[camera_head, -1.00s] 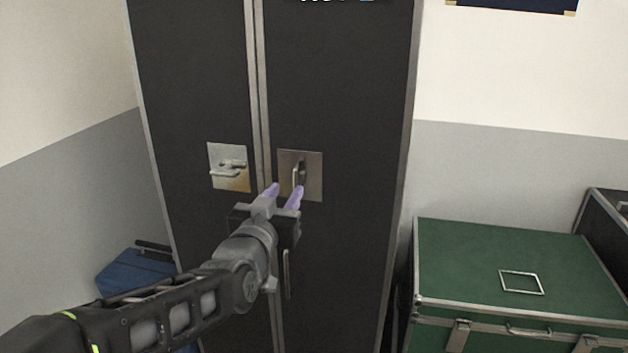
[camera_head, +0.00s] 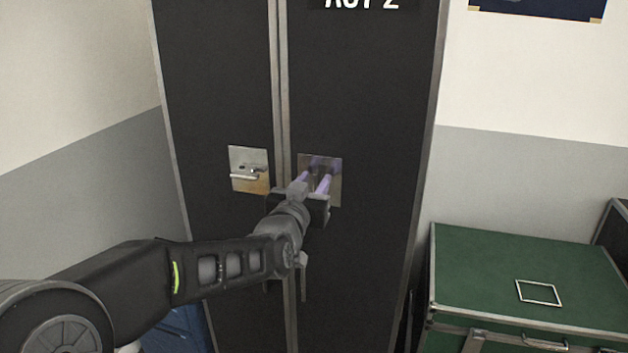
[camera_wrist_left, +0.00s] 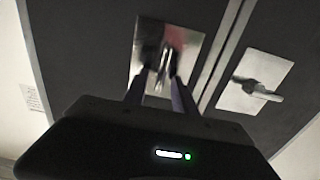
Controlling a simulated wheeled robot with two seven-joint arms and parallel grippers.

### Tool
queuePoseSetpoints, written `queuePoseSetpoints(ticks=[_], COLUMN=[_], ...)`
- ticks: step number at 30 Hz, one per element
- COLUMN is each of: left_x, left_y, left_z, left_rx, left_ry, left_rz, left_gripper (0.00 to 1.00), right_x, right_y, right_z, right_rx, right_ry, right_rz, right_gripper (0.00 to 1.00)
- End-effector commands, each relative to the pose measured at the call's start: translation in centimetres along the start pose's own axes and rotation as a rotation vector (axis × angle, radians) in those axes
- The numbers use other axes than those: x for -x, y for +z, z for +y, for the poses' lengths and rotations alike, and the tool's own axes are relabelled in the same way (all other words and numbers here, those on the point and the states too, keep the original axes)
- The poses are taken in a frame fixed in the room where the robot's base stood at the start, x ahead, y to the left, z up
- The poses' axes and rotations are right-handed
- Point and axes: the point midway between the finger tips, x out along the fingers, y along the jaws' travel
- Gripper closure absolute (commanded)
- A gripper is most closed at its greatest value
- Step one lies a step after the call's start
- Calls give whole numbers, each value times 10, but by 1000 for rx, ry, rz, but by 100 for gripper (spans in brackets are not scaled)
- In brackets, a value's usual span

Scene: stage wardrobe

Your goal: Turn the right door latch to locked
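The right door latch has a square metal plate (camera_head: 334,198) on the right black cabinet door. Its handle is hidden behind the fingers in the head view. In the left wrist view the latch plate (camera_wrist_left: 187,42) shows, and the handle (camera_wrist_left: 163,68) lies between the two fingers. My left gripper (camera_head: 316,178) is at the plate, its purple fingers spread either side of the handle with a gap visible. Whether a finger touches the handle, I cannot tell. The left door latch (camera_head: 248,172) has its handle lying horizontal. My right gripper is not in view.
A green trunk (camera_head: 490,262) with metal edges stands at the right of the cabinet. A door pull hangs below my gripper, partly hidden. A blue item (camera_head: 185,330) lies low at the left, behind my arm. The wall closes off the left side.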

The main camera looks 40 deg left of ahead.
Motion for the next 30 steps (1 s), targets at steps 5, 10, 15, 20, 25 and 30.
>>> queuePoseSetpoints(ticks=[5,10,15,20,25,30], left_x=[-3,-3,-3,-2,-2,-2], left_y=[0,0,0,0,1,1], left_z=[0,0,0,0,0,0], left_rx=[0,0,0,0,0,0], left_ry=[0,0,0,0,0,1], left_rz=[0,0,0,-1,-1,-2], left_gripper=[67,71,84,98,100,100], right_x=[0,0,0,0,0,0], right_y=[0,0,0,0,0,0], right_z=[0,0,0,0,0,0], right_rx=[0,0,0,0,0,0], right_ry=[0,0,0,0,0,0], right_rz=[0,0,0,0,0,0], right_gripper=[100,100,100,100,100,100])
